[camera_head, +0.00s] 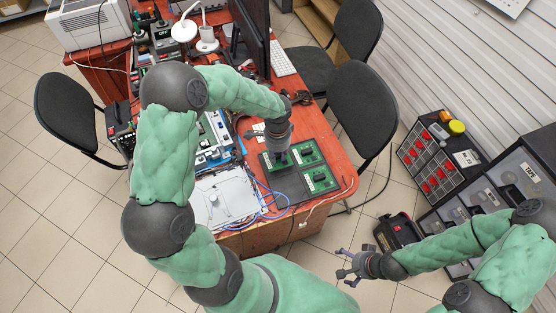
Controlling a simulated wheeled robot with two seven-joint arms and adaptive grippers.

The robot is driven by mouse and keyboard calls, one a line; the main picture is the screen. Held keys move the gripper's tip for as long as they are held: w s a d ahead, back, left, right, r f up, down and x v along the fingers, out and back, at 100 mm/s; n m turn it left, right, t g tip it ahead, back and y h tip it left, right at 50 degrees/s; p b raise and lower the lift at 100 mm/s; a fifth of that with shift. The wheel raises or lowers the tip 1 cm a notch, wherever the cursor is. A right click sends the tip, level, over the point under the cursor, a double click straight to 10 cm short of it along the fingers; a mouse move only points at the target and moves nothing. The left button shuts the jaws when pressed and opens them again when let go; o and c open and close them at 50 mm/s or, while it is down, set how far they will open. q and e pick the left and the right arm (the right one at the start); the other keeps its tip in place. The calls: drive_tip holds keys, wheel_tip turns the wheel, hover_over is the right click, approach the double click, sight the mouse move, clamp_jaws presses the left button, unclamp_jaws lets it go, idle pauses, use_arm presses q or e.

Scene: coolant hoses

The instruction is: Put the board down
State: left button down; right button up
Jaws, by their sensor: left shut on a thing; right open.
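A green circuit board (306,152) lies at or just above a dark mat (292,185) on the red table, at the mat's far side. My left gripper (279,158) points down at the board's left part and is shut on it; its fingertips are small and partly hidden by the wrist. I cannot tell whether the board touches the mat. A second green board (320,179) lies at the mat's near right corner. My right gripper (345,267) is open and empty, out over the floor in front of the table.
A silver device (222,198) with blue cables (268,200) lies left of the mat. A monitor (250,35) and keyboard (282,58) stand at the back. Black chairs (362,100) flank the table. Drawer cabinets (440,160) stand at the right.

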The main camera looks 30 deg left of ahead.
sight(278, 158)
use_arm(q)
drive_tip(key=f+b, duration=0.1)
drive_tip(key=f, duration=0.2)
drive_tip(key=shift+w+f+b, duration=0.2)
drive_tip(key=shift+f+b, duration=0.15)
drive_tip(key=shift+b, duration=0.05)
drive_tip(key=shift+r, duration=0.1)
drive_tip(key=c, duration=1)
unclamp_jaws()
wheel_tip(278, 158, up, 12)
drive_tip(key=p, duration=0.4)
drive_tip(key=shift+p, duration=0.3)
